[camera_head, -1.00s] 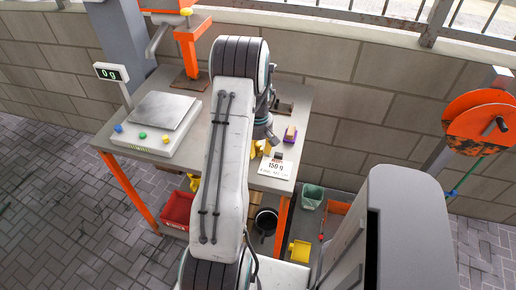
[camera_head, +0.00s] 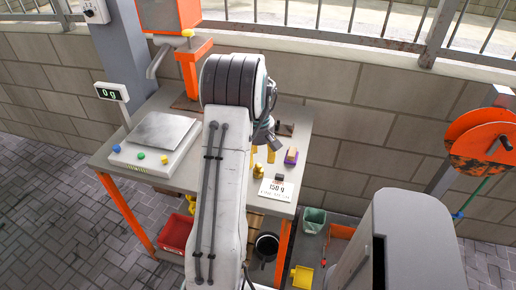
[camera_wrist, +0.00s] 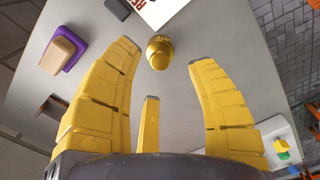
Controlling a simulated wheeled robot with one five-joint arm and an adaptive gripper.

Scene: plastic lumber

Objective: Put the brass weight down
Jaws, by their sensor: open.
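The brass weight (camera_head: 258,171) stands on the grey bench top, just behind the white 150 g card (camera_head: 276,191). In the wrist view the weight (camera_wrist: 160,52) is seen from above, near the tips of my yellow fingers. My gripper (camera_wrist: 157,68) is open, its fingers spread apart with clear gaps to the weight. In the head view my gripper (camera_head: 262,155) is partly hidden behind my arm, with the fingertips a little above the weight.
A scale (camera_head: 160,138) stands at the bench's left, its display (camera_head: 111,92) showing 0 g. A purple and tan block (camera_head: 291,156) lies right of the weight. An orange press frame (camera_head: 188,65) stands at the back. Bins stand below the bench.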

